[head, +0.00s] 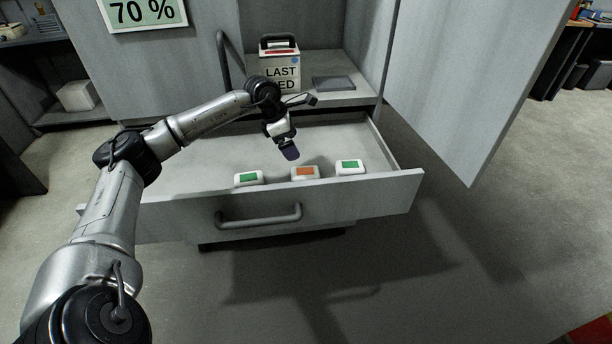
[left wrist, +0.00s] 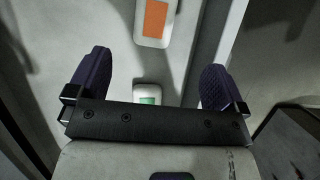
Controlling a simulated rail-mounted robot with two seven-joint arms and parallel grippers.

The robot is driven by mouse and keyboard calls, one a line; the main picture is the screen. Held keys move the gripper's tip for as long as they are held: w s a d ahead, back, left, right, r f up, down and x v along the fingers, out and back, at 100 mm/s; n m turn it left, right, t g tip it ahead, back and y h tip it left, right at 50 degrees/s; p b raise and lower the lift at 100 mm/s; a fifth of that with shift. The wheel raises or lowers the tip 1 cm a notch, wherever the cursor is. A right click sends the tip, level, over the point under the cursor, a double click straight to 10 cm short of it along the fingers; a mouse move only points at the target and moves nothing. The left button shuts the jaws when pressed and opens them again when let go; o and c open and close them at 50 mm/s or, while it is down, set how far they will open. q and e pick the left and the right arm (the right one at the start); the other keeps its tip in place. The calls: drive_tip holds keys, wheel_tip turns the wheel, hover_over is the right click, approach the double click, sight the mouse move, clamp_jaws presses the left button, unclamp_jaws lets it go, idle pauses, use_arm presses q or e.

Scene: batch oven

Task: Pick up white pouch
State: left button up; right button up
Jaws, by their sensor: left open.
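Three small white pouches lie in a row inside the open drawer, near its front wall. In the head view the left one (head: 248,178) has a green label, the middle one (head: 305,173) an orange label, and the right one (head: 350,167) a green label. My left gripper (head: 290,150) is open and empty above the drawer, just behind the middle pouch. In the left wrist view, the orange-labelled pouch (left wrist: 155,22) lies beyond the fingers (left wrist: 155,80). A green-labelled pouch (left wrist: 147,93) shows between them, partly hidden by the gripper body. My right gripper is not in view.
The drawer front (head: 370,197) with its bar handle (head: 258,218) stands close to the pouches. A box marked "LAST" (head: 280,72) and a flat grey plate (head: 333,83) sit on the shelf behind. A large open door panel (head: 480,80) is at right.

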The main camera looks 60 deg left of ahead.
use_arm(q)
drive_tip(key=b, duration=0.2)
hover_over(306, 171)
drive_tip(key=s, duration=0.2)
wheel_tip(306, 171, down, 6)
drive_tip(key=shift+f, duration=0.2)
drive_tip(key=shift+w+f, duration=0.3)
drive_tip(key=shift+f, duration=0.25)
drive_tip(key=x, duration=0.1)
drive_tip(key=b+x, duration=0.1)
drive_tip(key=x, duration=0.1)
drive_tip(key=b+x, duration=0.1)
drive_tip(key=shift+s+a+f, duration=0.1)
drive_tip(key=shift+a+f, duration=0.2)
drive_tip(key=shift+f, duration=0.4)
drive_tip(key=shift+c, duration=0.4)
drive_tip(key=c, duration=1)
drive_tip(key=shift+o, duration=0.2)
drive_tip(key=shift+r, duration=0.1)
